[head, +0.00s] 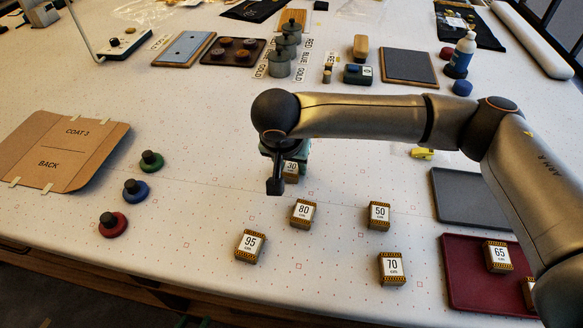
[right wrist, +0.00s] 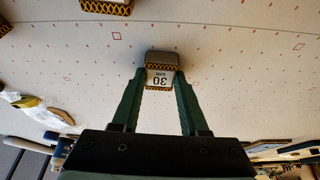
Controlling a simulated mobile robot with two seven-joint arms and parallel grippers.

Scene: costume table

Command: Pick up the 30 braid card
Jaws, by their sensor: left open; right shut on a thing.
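The 30 braid card (head: 291,167), a small block with a white "30 cm" label and black-and-gold braid edges, is partly hidden behind my right gripper (head: 290,160) in the head view. In the right wrist view, the 30 card (right wrist: 160,77) sits between the green fingertips of my right gripper (right wrist: 160,76), which is shut on it. Its label reads upside down there. I cannot tell whether the card still touches the table. My left gripper is not in view.
Similar cards stand nearby: 80 (head: 303,213), 95 (head: 250,245), 50 (head: 379,215) and 70 (head: 392,268). A red tray (head: 461,285) with the 65 card (head: 497,256) and a grey tray (head: 458,205) lie right. Colored knobbed weights (head: 136,189) stand left.

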